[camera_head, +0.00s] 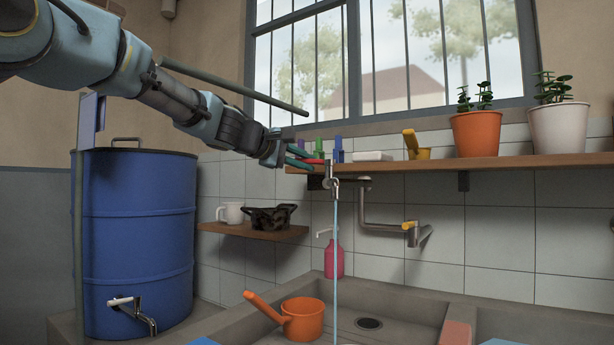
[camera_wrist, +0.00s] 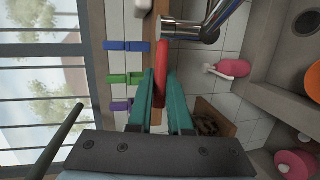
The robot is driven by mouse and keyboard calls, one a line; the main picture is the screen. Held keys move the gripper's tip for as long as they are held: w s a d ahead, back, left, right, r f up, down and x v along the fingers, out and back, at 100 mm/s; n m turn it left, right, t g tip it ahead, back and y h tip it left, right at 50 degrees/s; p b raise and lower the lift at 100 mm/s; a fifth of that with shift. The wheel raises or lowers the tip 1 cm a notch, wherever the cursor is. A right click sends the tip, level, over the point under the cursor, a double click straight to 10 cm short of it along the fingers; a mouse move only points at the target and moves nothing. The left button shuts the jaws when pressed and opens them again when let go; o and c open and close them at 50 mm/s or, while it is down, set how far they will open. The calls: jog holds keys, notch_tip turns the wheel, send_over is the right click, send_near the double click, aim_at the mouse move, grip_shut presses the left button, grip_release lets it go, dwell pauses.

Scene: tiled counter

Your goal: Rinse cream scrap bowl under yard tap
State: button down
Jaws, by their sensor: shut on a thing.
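My gripper (camera_head: 303,160) is at the yard tap (camera_head: 334,187), just under the shelf. Its teal fingers are shut on the tap's red lever (camera_head: 315,161). In the wrist view the lever (camera_wrist: 161,84) lies between the fingertips (camera_wrist: 160,92), beside the chrome tap body (camera_wrist: 190,30). A thin pale-blue stream of water (camera_head: 335,260) runs straight down from the spout into the sink. The cream scrap bowl is not clearly in view. A pale sliver (camera_head: 350,343) shows under the stream at the bottom edge of the head view; I cannot tell whether it is the bowl.
An orange dipper (camera_head: 303,318) and a pink bottle (camera_head: 334,260) stand around the sink. A blue barrel (camera_head: 137,240) is at left. A small shelf (camera_head: 253,231) holds a white mug and a dark object. The upper shelf (camera_head: 400,165) carries pots and coloured pegs.

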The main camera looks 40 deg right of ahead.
jog(key=shift+s+a+n+t, duration=0.15)
jog(key=shift+a+n+t, duration=0.1)
jog(key=shift+n+t, duration=0.4)
jog(key=shift+s+a+n+t, duration=0.1)
jog(key=shift+a+n+t, duration=0.1)
jog(key=shift+n+t, duration=0.4)
jog(key=shift+m, duration=0.25)
jog(key=c, duration=0.8)
grip_release()
jog(key=shift+c, duration=0.2)
jog(key=shift+a, duration=0.1)
jog(key=b+v, duration=0.2)
jog(key=v, duration=0.8)
jog(key=shift+s+a+r+b, duration=0.2)
jog(key=shift+r+b, duration=0.05)
jog(key=shift+b, duration=0.1)
